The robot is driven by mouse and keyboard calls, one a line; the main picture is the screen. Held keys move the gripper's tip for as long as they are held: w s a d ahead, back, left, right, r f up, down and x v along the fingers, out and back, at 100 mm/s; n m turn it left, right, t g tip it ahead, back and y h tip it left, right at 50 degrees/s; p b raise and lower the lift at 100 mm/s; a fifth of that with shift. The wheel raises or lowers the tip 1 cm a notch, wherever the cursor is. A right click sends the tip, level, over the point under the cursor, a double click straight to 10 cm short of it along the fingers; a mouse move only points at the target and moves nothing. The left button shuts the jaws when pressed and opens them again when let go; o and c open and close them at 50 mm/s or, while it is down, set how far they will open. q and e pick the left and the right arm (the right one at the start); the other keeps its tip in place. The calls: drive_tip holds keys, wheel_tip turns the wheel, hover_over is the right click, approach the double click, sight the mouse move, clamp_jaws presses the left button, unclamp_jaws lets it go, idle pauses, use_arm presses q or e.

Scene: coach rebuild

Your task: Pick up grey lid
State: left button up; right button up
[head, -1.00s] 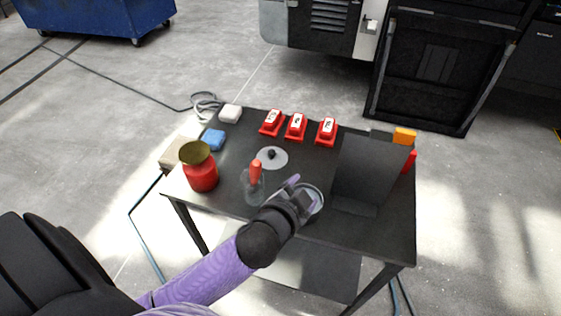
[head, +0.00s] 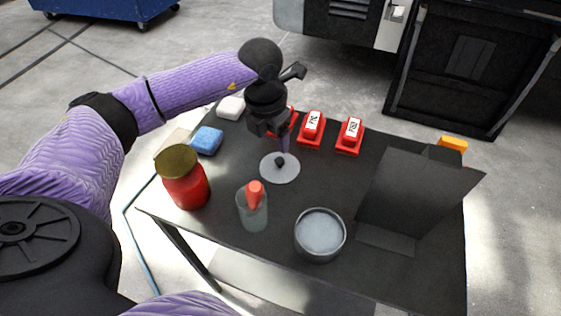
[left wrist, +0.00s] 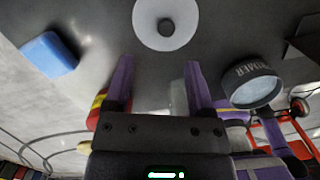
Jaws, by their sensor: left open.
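The grey lid (head: 289,174) is a flat light-grey disc with a dark round knob, lying on the dark table (head: 330,185). My left gripper (head: 283,146) is open and empty, fingers pointing down above the lid, close to its knob. In the left wrist view, the lid (left wrist: 150,22) is at the top centre, beyond my two spread purple fingertips (left wrist: 156,62), with nothing between them. A round metal can (head: 320,234) with pale contents stands open at the table's front; lettering shows on its side in the left wrist view (left wrist: 252,86). My right gripper is not in view.
A red jar with a brass-coloured top (head: 183,183) and a clear container with a red-orange top (head: 253,208) stand at the front left. Blue (head: 207,141) and white (head: 230,107) blocks lie behind. Red labelled items (head: 350,135) line the back. A dark upright panel (head: 415,195) stands right.

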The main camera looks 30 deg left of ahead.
sight(279, 159)
use_arm(q)
drive_tip(key=f+b, duration=0.1)
drive_tip(key=f, duration=0.1)
drive_tip(key=f+b, duration=0.1)
drive_tip(key=f, duration=0.2)
drive_tip(key=w+f+b, duration=0.1)
drive_tip(key=f, duration=0.2)
drive_tip(key=shift+d, duration=0.4)
drive_tip(key=shift+r, duration=0.15)
drive_tip(key=shift+c, duration=0.9)
drive_tip(key=c, duration=0.5)
drive_tip(key=shift+c, duration=1.1)
clamp_jaws()
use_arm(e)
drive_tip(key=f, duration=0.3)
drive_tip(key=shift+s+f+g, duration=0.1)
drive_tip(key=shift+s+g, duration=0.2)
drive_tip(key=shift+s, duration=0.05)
